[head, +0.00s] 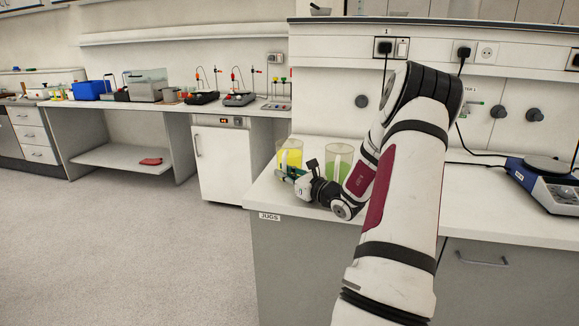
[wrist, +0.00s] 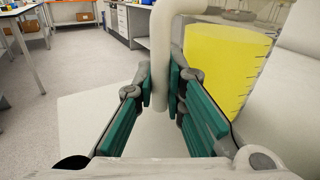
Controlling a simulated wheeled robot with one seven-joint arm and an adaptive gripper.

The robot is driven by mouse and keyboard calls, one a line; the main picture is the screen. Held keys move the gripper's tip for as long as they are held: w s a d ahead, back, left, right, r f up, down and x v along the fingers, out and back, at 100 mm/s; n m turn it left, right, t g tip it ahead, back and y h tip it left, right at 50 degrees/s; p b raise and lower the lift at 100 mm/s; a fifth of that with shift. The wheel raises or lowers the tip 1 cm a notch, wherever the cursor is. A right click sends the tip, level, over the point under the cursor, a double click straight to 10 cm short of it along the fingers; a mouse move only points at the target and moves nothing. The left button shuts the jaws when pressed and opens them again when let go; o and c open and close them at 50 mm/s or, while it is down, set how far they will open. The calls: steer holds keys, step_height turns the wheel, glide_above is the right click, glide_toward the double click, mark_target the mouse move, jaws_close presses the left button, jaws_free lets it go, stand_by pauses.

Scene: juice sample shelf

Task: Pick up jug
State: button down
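A clear jug with yellow liquid (head: 290,153) stands near the left end of the bench. In the wrist view its yellow body (wrist: 222,68) is just right of my gripper, and its pale handle (wrist: 161,45) comes down between the teal finger pads. My gripper (wrist: 160,88) has one finger on each side of this handle, and the pads look closed against it. In the head view my gripper (head: 288,174) is low at the jug's front, partly hidden by my wrist. A second jug with green liquid (head: 338,163) stands to the right, partly behind my arm.
The jugs stand on a white bench (head: 262,192) with a "JUGS" label on its front edge. A blue hotplate stirrer (head: 541,172) stands far right. Bench space right of my arm is mostly clear. A back wall with sockets and knobs rises behind.

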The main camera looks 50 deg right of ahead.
mark_target(284, 153)
steer(key=shift+r, duration=0.15)
step_height(284, 153, up, 10)
steer(key=shift+f+p, duration=0.1)
steer(key=shift+p, duration=0.4)
stand_by(0.6)
